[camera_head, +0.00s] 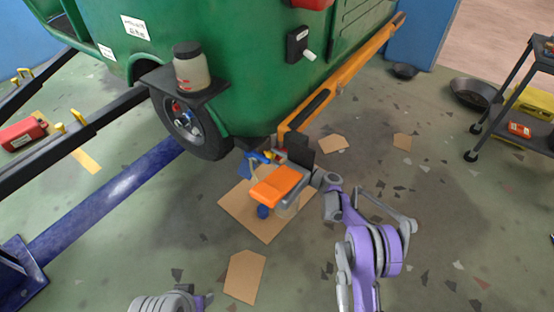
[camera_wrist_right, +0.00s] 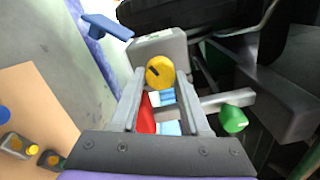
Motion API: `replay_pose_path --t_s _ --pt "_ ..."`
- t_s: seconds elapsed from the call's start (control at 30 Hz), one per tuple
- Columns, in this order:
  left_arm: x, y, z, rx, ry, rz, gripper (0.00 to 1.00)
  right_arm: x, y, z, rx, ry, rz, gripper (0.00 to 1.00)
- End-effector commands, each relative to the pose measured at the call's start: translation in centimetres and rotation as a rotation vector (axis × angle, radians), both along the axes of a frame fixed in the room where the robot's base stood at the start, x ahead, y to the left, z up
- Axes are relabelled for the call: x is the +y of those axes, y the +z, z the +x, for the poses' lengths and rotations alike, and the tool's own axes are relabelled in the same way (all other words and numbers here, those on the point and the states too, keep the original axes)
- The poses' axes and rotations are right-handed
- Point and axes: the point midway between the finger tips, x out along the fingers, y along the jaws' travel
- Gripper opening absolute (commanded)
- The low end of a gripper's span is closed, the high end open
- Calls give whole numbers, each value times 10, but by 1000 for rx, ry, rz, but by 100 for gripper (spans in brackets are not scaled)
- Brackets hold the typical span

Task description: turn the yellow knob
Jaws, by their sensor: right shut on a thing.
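In the right wrist view, the round yellow knob (camera_wrist_right: 159,72) has a dark line across its face and sits on a grey block. My right gripper (camera_wrist_right: 159,80) reaches it from below in the picture, its two grey fingers shut on the knob at their tips. A red piece and light blue pieces show between the fingers. In the head view, my purple right arm reaches the device under the green rickshaw (camera_head: 235,65). The knob is too small and crowded to pick out there. Only part of my left arm shows at the bottom edge; its gripper is out of view.
A green knob (camera_wrist_right: 233,119) sits on a bar right of the fingers, and a blue handle (camera_wrist_right: 108,25) is at upper left. Cardboard (camera_head: 241,213) lies under the device. The rickshaw wheel (camera_head: 190,125) is to its left. Floor at right is mostly clear, up to a cart (camera_head: 500,110).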

Motion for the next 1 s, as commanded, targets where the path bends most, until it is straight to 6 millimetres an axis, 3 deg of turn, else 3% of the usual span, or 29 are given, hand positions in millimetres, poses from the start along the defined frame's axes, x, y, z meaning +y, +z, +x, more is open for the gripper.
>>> replay_pose_path --t_s 1.0 --pt "0 -13 2 3 0 0 55 1 1 -1 -750 2 -544 0"
